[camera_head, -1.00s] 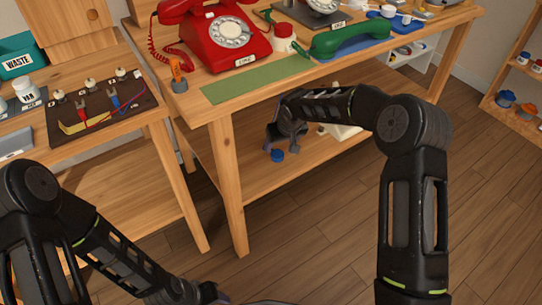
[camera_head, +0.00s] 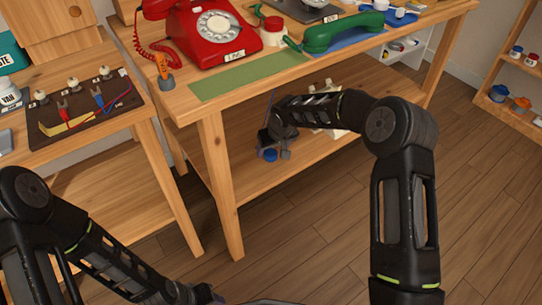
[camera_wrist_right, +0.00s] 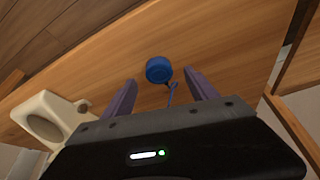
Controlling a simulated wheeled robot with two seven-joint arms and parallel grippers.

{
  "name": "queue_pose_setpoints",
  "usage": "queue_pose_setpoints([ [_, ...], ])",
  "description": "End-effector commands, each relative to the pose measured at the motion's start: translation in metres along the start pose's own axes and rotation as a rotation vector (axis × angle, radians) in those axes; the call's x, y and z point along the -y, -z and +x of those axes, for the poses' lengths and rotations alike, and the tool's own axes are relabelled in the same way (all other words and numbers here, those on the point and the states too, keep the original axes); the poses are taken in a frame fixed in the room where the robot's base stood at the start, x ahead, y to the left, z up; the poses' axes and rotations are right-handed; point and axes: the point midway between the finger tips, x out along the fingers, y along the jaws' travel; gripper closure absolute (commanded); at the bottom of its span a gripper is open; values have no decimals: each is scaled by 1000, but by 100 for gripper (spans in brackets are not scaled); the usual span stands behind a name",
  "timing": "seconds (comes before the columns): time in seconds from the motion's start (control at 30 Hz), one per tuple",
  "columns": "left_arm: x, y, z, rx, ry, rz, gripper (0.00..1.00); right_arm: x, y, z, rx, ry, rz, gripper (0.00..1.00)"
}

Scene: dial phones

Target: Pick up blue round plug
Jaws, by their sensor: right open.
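The blue round plug (camera_head: 269,155) lies on the lower shelf (camera_head: 245,188) of the bench. In the right wrist view the plug (camera_wrist_right: 159,69) is a blue disc with a short thin stem or cord toward the gripper. My right gripper (camera_head: 272,150) reaches under the tabletop, close to the plug. In the right wrist view its two fingers (camera_wrist_right: 160,88) are spread, with the plug just ahead of and between the tips. Nothing is held. My left arm comes in at the lower left; its gripper is only partly visible at the bottom edge (camera_head: 205,295).
The tabletop above holds a red dial phone (camera_head: 205,32), a green handset (camera_head: 343,30) and a green mat (camera_head: 250,76). A bench leg (camera_head: 221,180) stands left of the gripper.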

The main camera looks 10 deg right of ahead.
Motion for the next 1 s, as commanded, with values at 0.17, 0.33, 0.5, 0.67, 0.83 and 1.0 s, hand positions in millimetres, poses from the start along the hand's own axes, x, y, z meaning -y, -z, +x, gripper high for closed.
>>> queue_pose_setpoints([
  [0.17,5,2,17,-8,0,-1,63,1,-10,26,1,0,1,33],
  [0.33,5,2,17,-9,0,-1,63,1,-10,27,0,0,2,33],
  [0.5,5,2,17,-9,0,-1,63,1,-10,27,0,0,2,33],
  [0.67,5,2,17,-9,0,-1,63,1,-10,27,0,0,2,33],
  [0.83,5,2,17,-9,0,-1,63,1,-10,27,0,0,2,33],
  [1.0,5,2,17,-9,0,-1,63,1,-10,27,0,0,2,47],
])
